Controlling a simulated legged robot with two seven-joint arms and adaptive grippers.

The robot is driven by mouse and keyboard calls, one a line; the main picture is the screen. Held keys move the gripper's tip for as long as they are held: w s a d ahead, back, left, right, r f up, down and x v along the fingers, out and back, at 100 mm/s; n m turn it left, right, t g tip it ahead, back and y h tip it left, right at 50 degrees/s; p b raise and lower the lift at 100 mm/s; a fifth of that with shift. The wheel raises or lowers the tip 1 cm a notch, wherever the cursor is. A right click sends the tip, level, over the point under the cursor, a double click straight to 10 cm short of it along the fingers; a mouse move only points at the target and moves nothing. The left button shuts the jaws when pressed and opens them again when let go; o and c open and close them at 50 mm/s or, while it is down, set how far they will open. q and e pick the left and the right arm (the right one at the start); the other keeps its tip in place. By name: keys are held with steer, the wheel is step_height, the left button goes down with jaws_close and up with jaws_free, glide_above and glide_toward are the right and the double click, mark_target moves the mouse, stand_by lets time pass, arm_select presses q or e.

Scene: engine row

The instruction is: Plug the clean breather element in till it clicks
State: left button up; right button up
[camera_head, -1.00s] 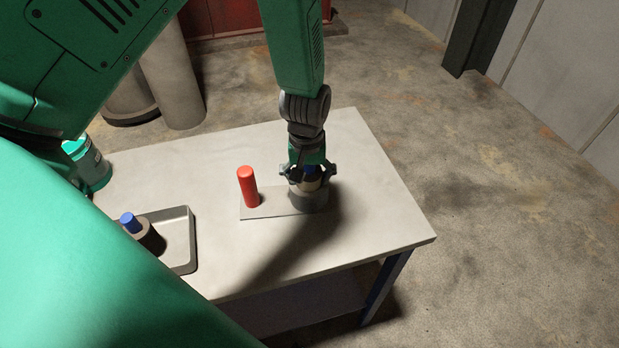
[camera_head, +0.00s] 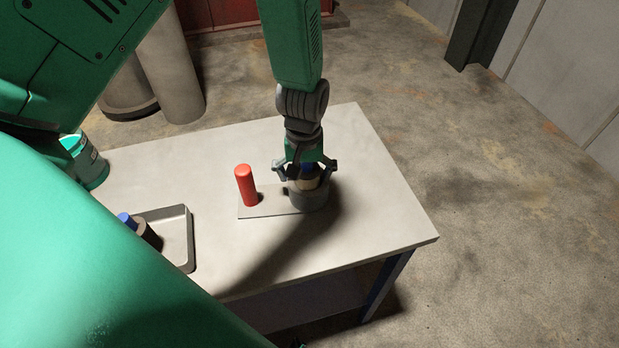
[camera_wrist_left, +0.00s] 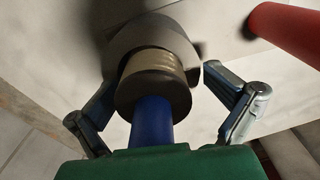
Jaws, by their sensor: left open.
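The breather element shows in the left wrist view as a blue grip (camera_wrist_left: 152,122), a dark collar (camera_wrist_left: 153,95) and a tan ribbed band. It stands in a round grey socket (camera_head: 309,198), which also shows in the wrist view (camera_wrist_left: 190,28). Some of the ribbed band is above the rim; how deep it sits is hidden. My left gripper (camera_head: 306,168) points down over the element, with its fingers spread on either side and apart from it. A second blue-topped element (camera_head: 127,219) is in the tray at left, partly hidden.
A red cylinder (camera_head: 245,186) stands left of the socket on the same flat plate (camera_head: 262,208). A grey metal tray (camera_head: 183,240) and a green-and-white canister (camera_head: 88,163) are further left. The table's right side (camera_head: 380,215) is clear.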

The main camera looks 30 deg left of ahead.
arm_select(q)
steer(key=r, duration=1)
steer(key=shift+d+r, duration=0.2)
steer(key=shift+d, duration=0.15)
steer(key=shift+w+d+r, duration=0.1)
steer(key=shift+d+r, duration=0.15)
steer(key=shift+r, duration=0.15)
steer(key=shift+a+f, duration=0.1)
steer(key=shift+a, duration=0.55)
